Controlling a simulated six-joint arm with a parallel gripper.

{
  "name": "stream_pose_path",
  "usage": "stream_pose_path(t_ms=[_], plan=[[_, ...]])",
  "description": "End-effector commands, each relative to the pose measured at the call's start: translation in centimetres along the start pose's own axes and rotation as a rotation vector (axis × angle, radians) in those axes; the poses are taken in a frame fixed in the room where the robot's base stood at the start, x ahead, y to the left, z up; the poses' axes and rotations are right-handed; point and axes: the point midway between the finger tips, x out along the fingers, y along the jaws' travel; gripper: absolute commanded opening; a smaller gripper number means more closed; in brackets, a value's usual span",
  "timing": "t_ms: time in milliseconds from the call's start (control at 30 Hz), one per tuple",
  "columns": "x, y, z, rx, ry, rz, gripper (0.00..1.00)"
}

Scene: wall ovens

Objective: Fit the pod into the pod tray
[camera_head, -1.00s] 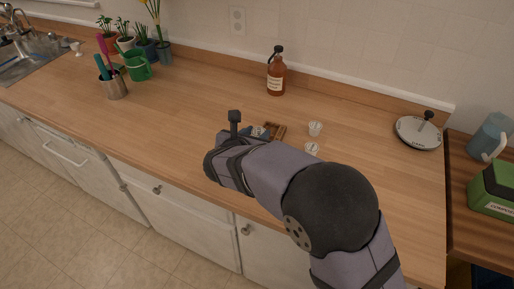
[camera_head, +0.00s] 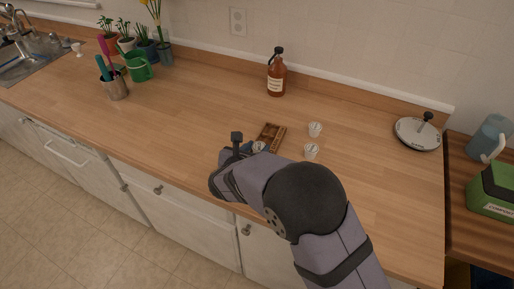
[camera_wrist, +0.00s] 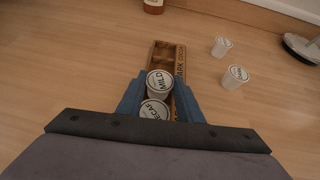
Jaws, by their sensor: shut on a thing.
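The brown wooden pod tray (camera_head: 272,130) lies on the counter, with open compartments at its far end and lettering along its right rim; it also shows in the wrist view (camera_wrist: 163,51). My gripper (camera_wrist: 161,88) is shut on a white pod with a lid marked MILD (camera_wrist: 160,80), over the tray's near part. A second pod, marked DECAF (camera_wrist: 153,110), shows just nearer the wrist, partly covered by the gripper; I cannot tell whether it sits in the tray. The base of the held pod is hidden. In the head view my arm covers most of the gripper.
Two loose white pods (camera_head: 315,129) (camera_head: 311,151) stand right of the tray. A brown bottle (camera_head: 276,75) stands behind it, and a round lidded object (camera_head: 418,133) is far right. Plants, a green can (camera_head: 139,67) and a utensil cup (camera_head: 115,88) stand left. Counter between is clear.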

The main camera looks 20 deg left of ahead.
Motion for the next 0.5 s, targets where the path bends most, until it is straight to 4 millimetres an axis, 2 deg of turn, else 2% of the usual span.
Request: stream_pose_path(t_ms=[167, 200, 267, 500], plan=[[0.19, 0.00, -0.33, 0.001, 0.000, 0.000, 0.12], [0.18, 0.00, -0.33, 0.001, 0.000, 0.000, 0.35], [0.13, -0.01, -0.23, 0.001, 0.000, 0.000, 0.49], [0.12, 0.00, -0.23, 0.000, 0.000, 0.000, 0.52]])
